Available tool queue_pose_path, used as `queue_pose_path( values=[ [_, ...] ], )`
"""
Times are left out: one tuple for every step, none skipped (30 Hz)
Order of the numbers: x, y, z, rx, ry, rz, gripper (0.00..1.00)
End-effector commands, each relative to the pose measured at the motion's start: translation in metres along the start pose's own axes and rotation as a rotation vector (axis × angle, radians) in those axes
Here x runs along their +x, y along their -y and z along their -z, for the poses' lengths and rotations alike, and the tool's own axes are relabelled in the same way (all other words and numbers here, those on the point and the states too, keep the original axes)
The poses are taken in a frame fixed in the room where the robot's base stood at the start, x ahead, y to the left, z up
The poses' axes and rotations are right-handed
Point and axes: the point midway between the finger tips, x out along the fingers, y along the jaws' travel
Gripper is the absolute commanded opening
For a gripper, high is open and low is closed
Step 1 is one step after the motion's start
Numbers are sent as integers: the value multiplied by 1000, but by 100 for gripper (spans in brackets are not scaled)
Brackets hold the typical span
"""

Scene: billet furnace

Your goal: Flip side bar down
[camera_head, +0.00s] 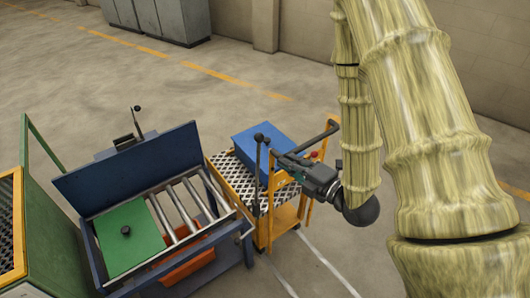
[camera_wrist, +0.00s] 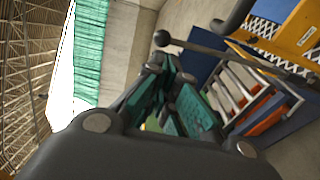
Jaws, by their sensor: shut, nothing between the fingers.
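My gripper (camera_head: 283,160) is shut and empty, pointing left over the yellow cart. In the wrist view its dark green-and-black fingers (camera_wrist: 160,64) show close together. A black lever with a ball knob (camera_head: 258,138) stands upright at the near edge of the cart, just left of the fingertips. In the wrist view the lever (camera_wrist: 225,53) crosses beyond the fingers, its knob near their tips; I cannot tell whether they touch. A blue side panel (camera_head: 130,168) stands raised along the back of the roller table. Which part is the side bar is not clear.
The roller table (camera_head: 180,208) holds a green plate (camera_head: 129,238) with a black knob. The yellow cart (camera_head: 230,181) carries a blue box (camera_head: 266,143) and has a dark push handle. A green-framed machine (camera_head: 45,230) stands at left. Open floor lies behind.

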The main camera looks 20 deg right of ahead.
Motion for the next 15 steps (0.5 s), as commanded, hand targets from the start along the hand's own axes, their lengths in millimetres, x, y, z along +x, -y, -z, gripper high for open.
queue_pose_path(
  values=[
    [4,3,0,-2,0,-2,0],
    [6,3,0,-2,0,-2,0],
    [9,3,0,-1,0,-2,0],
    [12,3,0,-1,0,-2,0],
    [14,3,0,-1,0,-2,0],
    [17,3,0,-2,0,-2,0],
    [20,3,0,-2,0,-2,0],
    [22,3,0,-2,-1,-2,0],
    [24,3,0,-2,-1,-1,0],
    [27,3,0,-2,-1,-2,0],
    [29,2,0,-2,0,-2,0],
    [31,2,0,-1,0,-2,0],
    [35,-2,0,0,0,0,0],
    [38,-3,0,0,0,0,0],
    [43,-3,0,0,-1,0,0]
  ],
)
